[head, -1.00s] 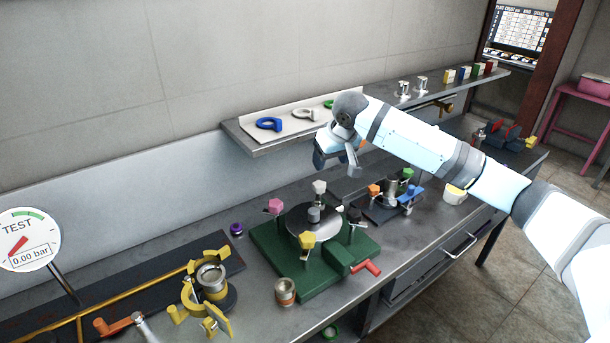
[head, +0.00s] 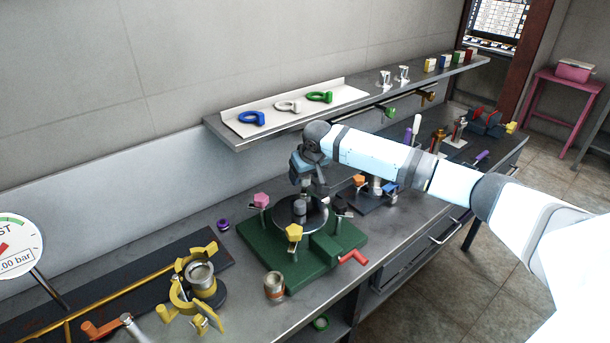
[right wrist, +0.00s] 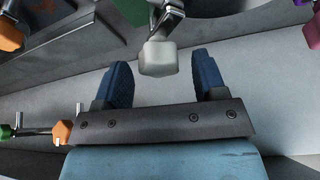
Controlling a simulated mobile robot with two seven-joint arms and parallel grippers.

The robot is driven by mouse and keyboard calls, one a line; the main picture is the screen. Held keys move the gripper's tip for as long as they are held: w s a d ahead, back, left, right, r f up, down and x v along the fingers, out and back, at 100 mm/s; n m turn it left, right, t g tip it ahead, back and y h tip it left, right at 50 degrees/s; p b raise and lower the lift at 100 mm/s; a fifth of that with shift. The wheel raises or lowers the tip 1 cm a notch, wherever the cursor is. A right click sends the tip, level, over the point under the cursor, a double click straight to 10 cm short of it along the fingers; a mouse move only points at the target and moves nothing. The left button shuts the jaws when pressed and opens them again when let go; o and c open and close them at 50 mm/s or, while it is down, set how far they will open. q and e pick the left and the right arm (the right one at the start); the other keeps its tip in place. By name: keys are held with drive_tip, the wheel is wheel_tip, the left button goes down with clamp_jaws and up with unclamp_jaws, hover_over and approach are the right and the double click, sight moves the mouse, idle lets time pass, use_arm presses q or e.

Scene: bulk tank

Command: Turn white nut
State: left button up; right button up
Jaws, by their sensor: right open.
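The white nut (right wrist: 158,58) shows in the right wrist view as a pale faceted knob on a metal stem. It sits just beyond the tips of my right gripper (right wrist: 164,82), between the lines of its two blue fingers. The fingers are apart with nothing gripped. In the head view my right gripper (head: 314,187) hangs fingers down over the far side of the round plate (head: 287,212) on the green base (head: 262,250). There it hides the white nut. My left gripper is in neither view.
A pink nut (head: 261,200) and a yellow nut (head: 294,233) stand around the round plate, and a red handle (head: 354,257) sticks out at right. Behind runs a shelf (head: 215,130) with blue, white and green rings. A yellow clamp fixture (head: 183,290) stands at front left.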

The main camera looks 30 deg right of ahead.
drive_tip(key=shift+w+f, duration=0.15)
drive_tip(key=shift+f, duration=0.1)
drive_tip(key=c, duration=0.9)
drive_tip(key=shift+c, duration=0.2)
